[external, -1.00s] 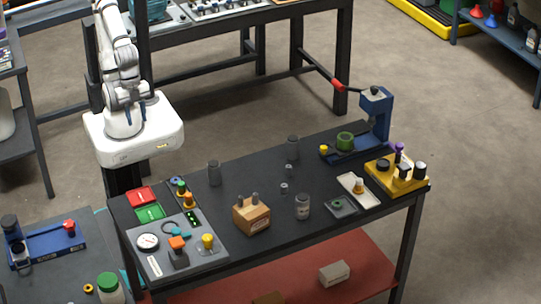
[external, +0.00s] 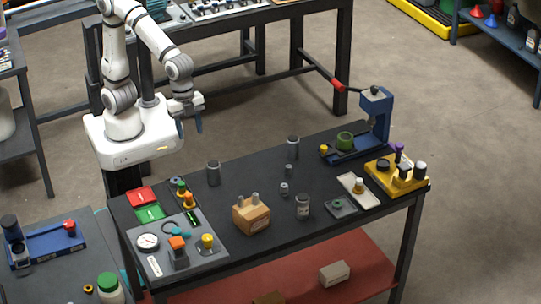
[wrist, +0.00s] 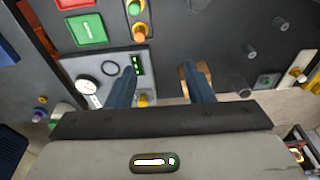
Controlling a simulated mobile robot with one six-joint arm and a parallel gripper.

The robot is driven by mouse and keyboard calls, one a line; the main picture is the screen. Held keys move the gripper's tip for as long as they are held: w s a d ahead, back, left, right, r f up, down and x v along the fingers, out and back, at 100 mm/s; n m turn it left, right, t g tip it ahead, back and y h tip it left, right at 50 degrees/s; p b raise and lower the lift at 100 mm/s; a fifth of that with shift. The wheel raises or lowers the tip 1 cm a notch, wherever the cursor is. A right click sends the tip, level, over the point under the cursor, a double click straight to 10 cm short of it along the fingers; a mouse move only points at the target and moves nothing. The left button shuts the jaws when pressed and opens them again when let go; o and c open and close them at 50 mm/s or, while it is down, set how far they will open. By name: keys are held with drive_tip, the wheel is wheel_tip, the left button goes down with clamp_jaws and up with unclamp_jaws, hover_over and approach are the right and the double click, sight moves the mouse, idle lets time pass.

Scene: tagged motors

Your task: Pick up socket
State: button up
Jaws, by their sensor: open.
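Several small grey metal cylinders stand upright on the dark workbench (external: 335,188); I cannot tell for sure which one is the socket. A short one (external: 284,188) stands near the middle, with another (external: 289,168) just behind it. A taller dark cylinder (external: 293,147) is at the back, and one more (external: 213,173) stands to the left. My gripper (external: 190,124) is open and empty, high above and behind the bench's back left edge. In the wrist view its blue fingers (wrist: 164,74) point toward the bench, with nothing between them.
A grey panel (external: 207,257) with gauge and knobs is at left. A blue press (external: 375,122) and yellow holder (external: 398,180) are at right.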

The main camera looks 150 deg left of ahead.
drive_tip(key=w+a+f, duration=0.3)
drive_tip(key=w+a, duration=0.1)
drive_tip(key=a, duration=0.5)
drive_tip(key=b, duration=0.1)
hover_over(289, 166)
drive_tip(key=shift+g, duration=0.3)
drive_tip(key=f, duration=1.2)
drive_tip(key=shift+s+d+f, duration=0.2)
drive_tip(key=shift+s+d, duration=0.05)
drive_tip(key=shift+d, duration=0.05)
drive_tip(key=shift+a+f, duration=0.1)
drive_tip(key=shift+f, duration=0.2)
drive_tip(key=f, duration=0.4)
drive_tip(key=f+p, duration=0.1)
drive_tip(key=f, duration=0.2)
drive_tip(key=shift+w+a+f, duration=0.1)
drive_tip(key=shift+w, duration=0.25)
clamp_jaws()
